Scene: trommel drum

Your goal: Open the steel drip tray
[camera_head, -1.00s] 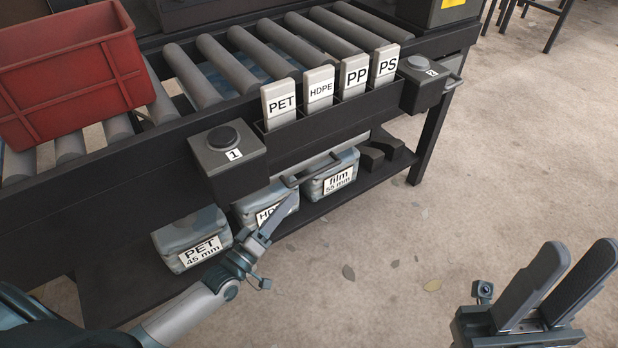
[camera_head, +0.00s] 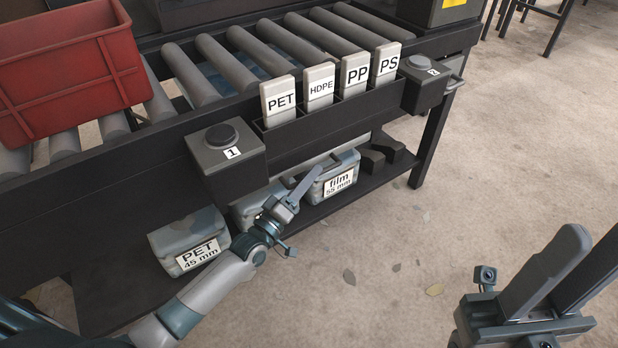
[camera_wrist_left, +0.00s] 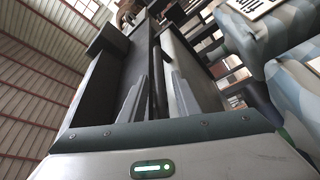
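The steel drip tray (camera_head: 318,160) shows as a thin grey strip under the conveyor frame, below the row of label cards. Its dark bar handle (camera_head: 290,181) is partly hidden by my left gripper (camera_head: 314,174). In the left wrist view, the two fingers (camera_wrist_left: 158,85) are apart, with a dark bar, apparently the handle (camera_wrist_left: 156,70), running between them. I cannot tell whether they touch it. The pale tray front (camera_wrist_left: 184,70) lies beside the bar. The tray looks pushed in. My right gripper (camera_head: 588,262) is empty, its fingers apart, at the lower right.
Bales labelled PET (camera_head: 186,240) and film (camera_head: 335,178) sit on the lower shelf, with another bale behind my left gripper. Button box 1 (camera_head: 226,160) juts out on the left and button box 2 (camera_head: 424,88) on the right.

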